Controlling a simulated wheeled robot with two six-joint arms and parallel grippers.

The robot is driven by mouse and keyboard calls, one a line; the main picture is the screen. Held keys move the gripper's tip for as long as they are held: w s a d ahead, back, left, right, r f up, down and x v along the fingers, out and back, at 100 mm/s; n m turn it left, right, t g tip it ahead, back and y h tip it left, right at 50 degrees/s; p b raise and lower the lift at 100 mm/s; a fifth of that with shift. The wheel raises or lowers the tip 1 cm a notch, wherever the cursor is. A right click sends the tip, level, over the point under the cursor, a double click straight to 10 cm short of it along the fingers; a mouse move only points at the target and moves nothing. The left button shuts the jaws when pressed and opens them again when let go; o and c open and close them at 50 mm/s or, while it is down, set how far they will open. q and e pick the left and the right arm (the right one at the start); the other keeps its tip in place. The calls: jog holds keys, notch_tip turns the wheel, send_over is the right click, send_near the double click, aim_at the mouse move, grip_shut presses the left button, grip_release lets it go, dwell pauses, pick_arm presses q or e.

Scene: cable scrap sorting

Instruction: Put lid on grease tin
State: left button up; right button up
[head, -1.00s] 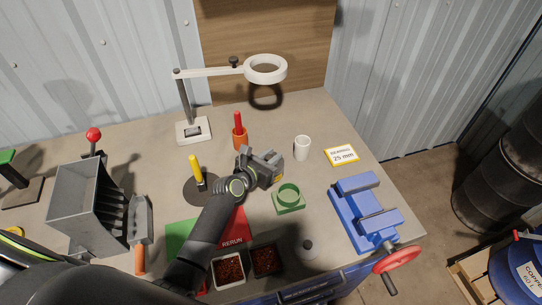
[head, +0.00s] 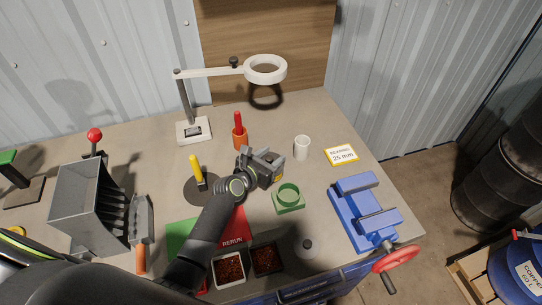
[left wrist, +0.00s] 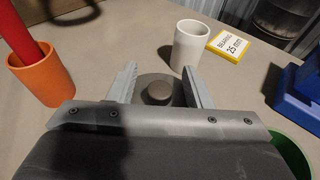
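My left gripper (head: 274,163) is over the bench, left of the white cup. In the left wrist view its two fingers (left wrist: 162,88) stand apart, with visible gaps on both sides of a round grey knob (left wrist: 159,92). The knob tops a dark grey round lid (left wrist: 150,79) between the fingers. In the head view a small yellow patch (head: 279,179), perhaps the grease tin's side, shows under the gripper. The gripper hides most of the tin, so I cannot tell whether the lid sits flush. My right gripper is not in view.
The white cup (head: 302,148) stands just beyond the fingers. An orange cup with a red handle (head: 239,138) and a magnifier lamp (head: 194,131) stand behind. A knobbed grey disc (head: 307,246) lies near the front edge.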

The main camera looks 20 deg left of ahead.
pick_arm(q)
jog(key=v, duration=1.7)
jog(key=shift+s, duration=0.2)
jog(key=shift+a, duration=0.1)
